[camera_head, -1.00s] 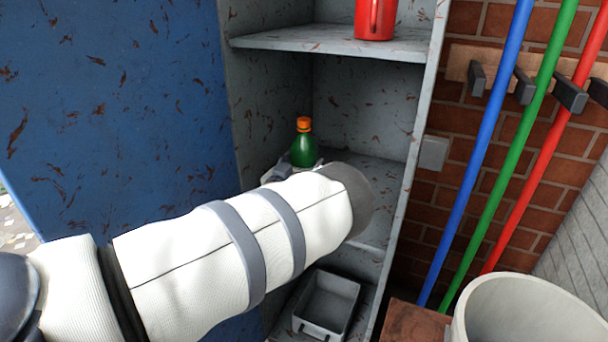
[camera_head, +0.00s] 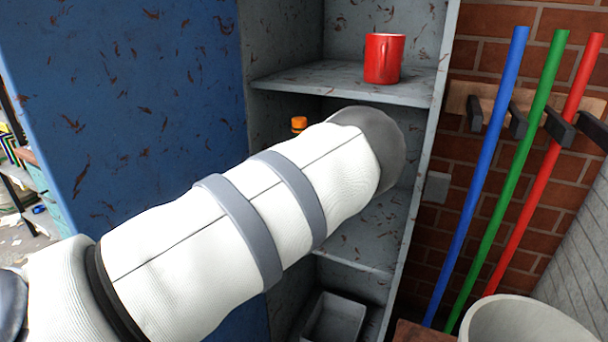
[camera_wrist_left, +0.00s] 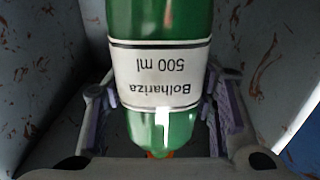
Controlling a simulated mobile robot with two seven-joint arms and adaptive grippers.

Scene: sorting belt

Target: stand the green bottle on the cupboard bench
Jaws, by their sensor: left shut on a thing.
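The green bottle (camera_wrist_left: 160,90) has a white label and stands between the fingers of my left gripper (camera_wrist_left: 160,105) in the left wrist view, which is shut on it. In the head view only the orange cap (camera_head: 299,124) shows clearly above my white left arm, inside the cupboard; the arm hides the gripper and the bottle's body. The cupboard's grey middle shelf (camera_head: 370,242) shows below the arm. Whether the bottle's base touches it is hidden. My right gripper is not in view.
A red mug (camera_head: 384,58) stands on the upper shelf (camera_head: 345,84), above the arm. A grey tray (camera_head: 335,322) sits low in the cupboard. The blue door (camera_head: 130,110) is at left. Blue, green and red poles and a pale bin (camera_head: 530,325) are at right.

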